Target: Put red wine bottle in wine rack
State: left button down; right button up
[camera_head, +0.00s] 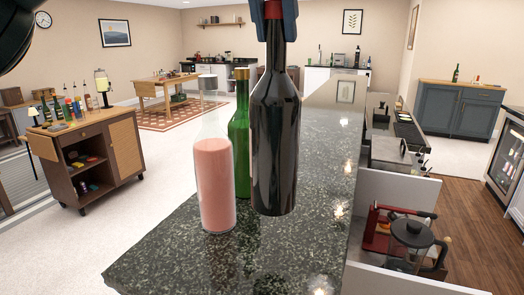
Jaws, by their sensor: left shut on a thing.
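The red wine bottle (276,130) is dark glass with a red neck and hangs upright, neck up, in the middle of the head view. My left gripper (274,9), blue-grey and cut off by the top edge, is shut on its neck. The bottle's base appears above the dark speckled counter (290,262); the exact gap is hard to judge. I cannot make out a wine rack in this view. My right gripper is not in view.
A clear bottle of pink liquid (215,185) and a green bottle (240,145) stand on the counter just left of the held bottle. A coffee press (410,240) and a red object (383,228) sit lower right. A wooden cart (90,155) with bottles stands left.

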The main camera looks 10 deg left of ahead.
aim_at(274, 98)
pick_arm(q)
jog(key=shift+f+b, duration=0.6)
jog(key=shift+f, duration=4.4)
jog(key=c, duration=1.2)
grip_release()
jog(key=shift+f, duration=0.1)
